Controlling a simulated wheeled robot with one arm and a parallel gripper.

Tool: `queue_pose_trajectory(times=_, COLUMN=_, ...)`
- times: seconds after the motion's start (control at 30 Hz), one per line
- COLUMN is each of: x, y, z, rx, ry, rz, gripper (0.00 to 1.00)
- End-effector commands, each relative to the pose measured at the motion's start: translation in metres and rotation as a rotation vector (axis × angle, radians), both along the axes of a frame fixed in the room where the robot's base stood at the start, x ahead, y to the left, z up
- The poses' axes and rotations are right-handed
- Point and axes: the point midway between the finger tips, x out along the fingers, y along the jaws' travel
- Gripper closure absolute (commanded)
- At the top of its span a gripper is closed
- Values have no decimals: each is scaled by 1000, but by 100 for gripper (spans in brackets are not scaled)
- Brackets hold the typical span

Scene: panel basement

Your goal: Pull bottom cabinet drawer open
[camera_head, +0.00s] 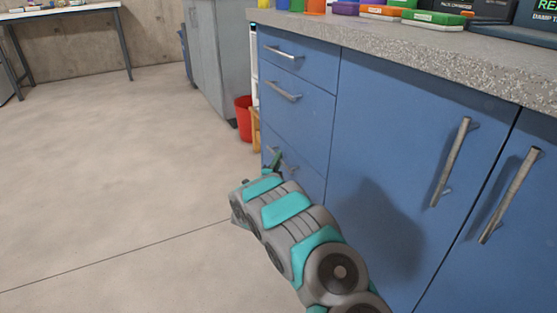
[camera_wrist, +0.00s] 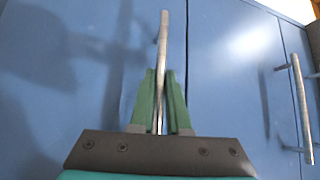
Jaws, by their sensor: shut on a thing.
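The blue cabinet's bottom drawer (camera_head: 312,180) is the lowest of the drawers on its left side, partly hidden by my arm in the head view. Its front looks about flush with the cabinet. The drawer's metal bar handle (camera_head: 291,167) shows partly beyond my gripper (camera_head: 274,160). In the wrist view, my gripper (camera_wrist: 160,105) has its green fingers closed on either side of this handle (camera_wrist: 163,35), which runs up between them. The rest of the drawer front (camera_wrist: 80,70) fills the left of that view.
The middle drawer (camera_head: 300,100) and top drawer (camera_head: 290,55) above look shut. Two cabinet doors with long handles (camera_head: 452,160) are at right. A grey speckled countertop (camera_head: 400,60) holds coloured boxes. A red bucket (camera_head: 243,118) stands beyond the cabinet. Floor at left is clear.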

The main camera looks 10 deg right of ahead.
Motion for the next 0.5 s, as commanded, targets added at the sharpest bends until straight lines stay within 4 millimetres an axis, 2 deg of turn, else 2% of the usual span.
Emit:
queue_pose_trajectory(times=0.33, x=-1, y=1, z=-2, rx=0, ry=3, rz=-1, gripper=100)
queue_pose_trajectory(times=0.5, x=-4, y=12, z=-2, rx=1, ry=4, rz=1, gripper=100)
